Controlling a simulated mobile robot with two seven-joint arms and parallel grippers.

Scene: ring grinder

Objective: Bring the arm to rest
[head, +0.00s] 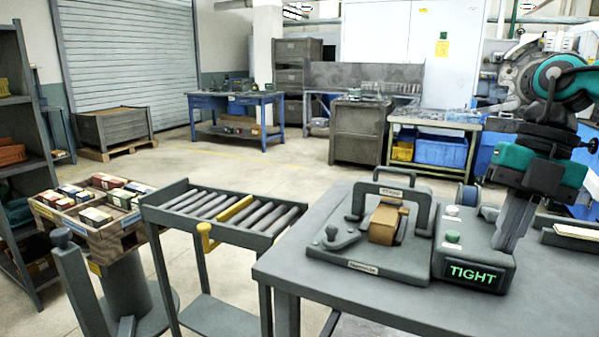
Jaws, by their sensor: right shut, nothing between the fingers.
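My right arm comes in from the upper right, and its right gripper (506,238) points down with its fingers closed together and nothing between them. The fingertips are in front of or close above the grey control box (474,266), whose display reads TIGHT in green; I cannot tell if they touch it. Left of the box, a grey fixture (340,256) with an arched handle stands on the grey table (390,312). A brown block (384,224) sits in the fixture under the arch. My left gripper is out of view.
A roller stand (226,236) with one yellow roller is left of the table. Beyond it, a tray (108,238) of small boxes sits on a pedestal. A flat tray (570,236) lies at the table's right. The table's front is clear.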

